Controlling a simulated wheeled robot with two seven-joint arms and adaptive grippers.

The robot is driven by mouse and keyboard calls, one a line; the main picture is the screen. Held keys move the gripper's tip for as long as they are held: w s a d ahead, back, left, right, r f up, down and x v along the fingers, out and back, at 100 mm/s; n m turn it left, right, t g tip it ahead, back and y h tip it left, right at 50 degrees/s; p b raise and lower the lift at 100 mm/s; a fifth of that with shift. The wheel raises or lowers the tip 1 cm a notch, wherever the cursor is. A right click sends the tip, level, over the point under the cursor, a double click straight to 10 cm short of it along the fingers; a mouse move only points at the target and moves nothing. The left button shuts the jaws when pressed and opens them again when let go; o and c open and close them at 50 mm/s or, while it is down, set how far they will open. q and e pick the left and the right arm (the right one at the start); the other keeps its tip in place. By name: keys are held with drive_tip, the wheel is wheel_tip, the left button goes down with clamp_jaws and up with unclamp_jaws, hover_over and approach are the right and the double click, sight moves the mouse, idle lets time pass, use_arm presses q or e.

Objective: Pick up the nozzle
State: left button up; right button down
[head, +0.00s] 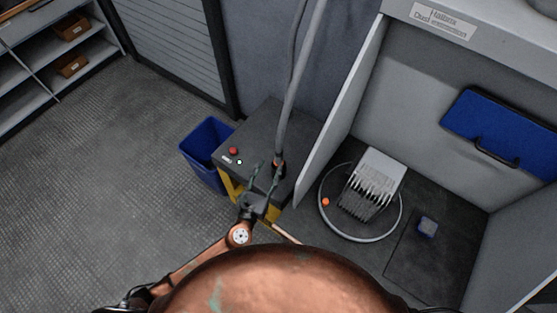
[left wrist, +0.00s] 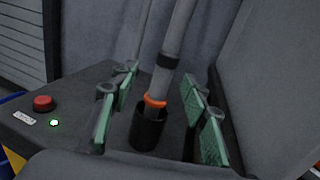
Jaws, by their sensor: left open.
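The nozzle is the lower end of a grey hose (head: 290,110), standing upright in a black cup (left wrist: 148,130) on a dark cabinet. An orange ring (left wrist: 154,102) shows just above the cup, and a black band (left wrist: 167,61) sits higher on the grey tube (left wrist: 174,38). My left gripper (head: 267,172) is open at the cabinet. In the left wrist view its green-padded fingers (left wrist: 158,115) appear on either side of the tube, with gaps on both sides. I cannot tell the depth exactly. The nozzle's tip is hidden inside the cup. My right gripper is not in view.
The cabinet (head: 262,127) has a red button (head: 234,151) and a green light. A blue bin (head: 205,140) stands left of it. Right of a grey panel (head: 340,110) is a booth with a round ring (head: 359,240), a finned block (head: 367,185) and a small blue item (head: 427,227).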

sight(277, 157)
use_arm(q)
drive_tip(key=x, duration=0.3)
drive_tip(key=d+x, duration=0.1)
drive_tip(key=x, duration=0.3)
drive_tip(key=shift+w+b, duration=0.1)
drive_tip(key=shift+b, duration=0.3)
drive_tip(key=shift+c, duration=0.3)
clamp_jaws()
